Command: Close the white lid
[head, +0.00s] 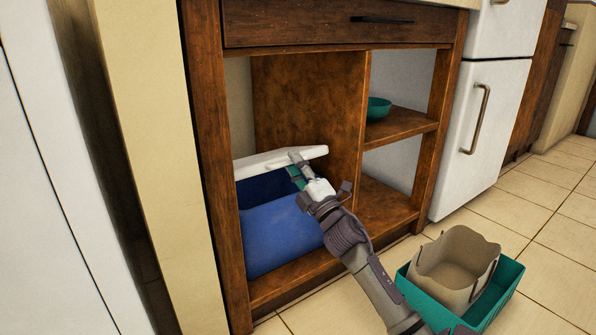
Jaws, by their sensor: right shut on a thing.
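The white lid (265,161) sits over a blue bin (275,237) inside the left bay of the brown wooden shelving. The lid is tilted partly up, with a dark blue gap between it and the bin's front. My right gripper (299,165) reaches into the bay from the lower right. It is shut on the lid's front edge, near the lid's right end. My left gripper is not in view.
The wooden frame (215,190) and a centre panel (310,100) bound the bay. A green bowl (378,108) stands on the right shelf. A beige container (457,262) sits in a teal crate (505,283) on the tiled floor. A white fridge (480,125) stands to the right.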

